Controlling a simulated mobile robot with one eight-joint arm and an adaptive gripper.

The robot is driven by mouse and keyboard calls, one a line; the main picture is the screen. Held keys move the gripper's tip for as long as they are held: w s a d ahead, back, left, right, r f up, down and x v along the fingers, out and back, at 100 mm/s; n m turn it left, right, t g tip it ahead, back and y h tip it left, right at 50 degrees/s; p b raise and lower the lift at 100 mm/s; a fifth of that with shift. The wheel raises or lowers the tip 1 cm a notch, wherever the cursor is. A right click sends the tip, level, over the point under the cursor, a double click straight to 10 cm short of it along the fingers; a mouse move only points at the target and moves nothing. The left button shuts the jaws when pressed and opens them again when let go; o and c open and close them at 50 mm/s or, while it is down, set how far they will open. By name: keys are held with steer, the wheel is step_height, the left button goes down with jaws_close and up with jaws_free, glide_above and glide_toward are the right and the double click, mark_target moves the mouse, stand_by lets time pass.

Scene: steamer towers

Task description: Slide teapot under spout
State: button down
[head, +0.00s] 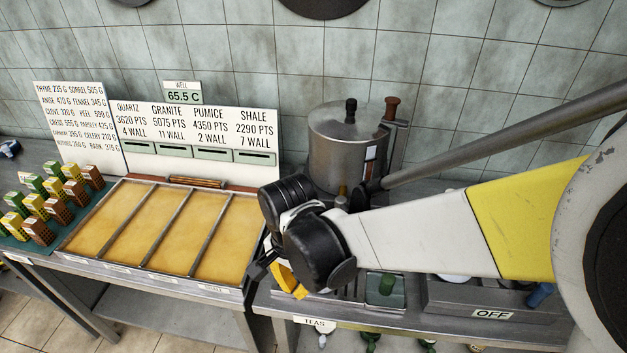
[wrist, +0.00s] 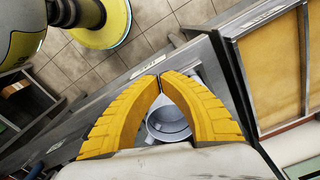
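A metal urn (head: 338,150) with a black lid knob stands on the counter against the wall. Its spout is not clear, as my arm covers the urn's lower front. My gripper (head: 290,285) is low in front of the urn, at the counter's left end. In the wrist view its two yellow fingertips (wrist: 161,76) meet, with nothing visible between the tips. A round, open, grey metal vessel (wrist: 168,122) shows in the gap behind the tips, below the fingers. It may be the teapot; I cannot tell whether the fingers touch it. No teapot is clear in the head view.
A tray of yellow compartments (head: 195,195) stands on the table to the left, close to my gripper. Patterned blocks (head: 40,228) stand far left.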

step_height(320, 180, down, 9)
steer(key=b, duration=0.3)
steer(key=shift+f, duration=0.1)
steer(key=shift+w+d+r+b, duration=0.2)
steer(key=shift+w+d, duration=0.1)
steer(key=shift+w, duration=0.35)
steer(key=shift+w+d+r+b, duration=0.15)
steer(key=shift+w+d, duration=0.15)
steer(key=shift+w, duration=0.3)
steer(key=shift+w+d, duration=0.25)
steer(key=shift+w, duration=0.35)
steer(key=w+d, duration=0.1)
steer(key=w, duration=0.2)
steer(key=w+d, duration=0.1)
steer(key=w, duration=0.1)
steer(key=shift+w+d+b, duration=0.2)
steer(key=shift+d+b, duration=0.1)
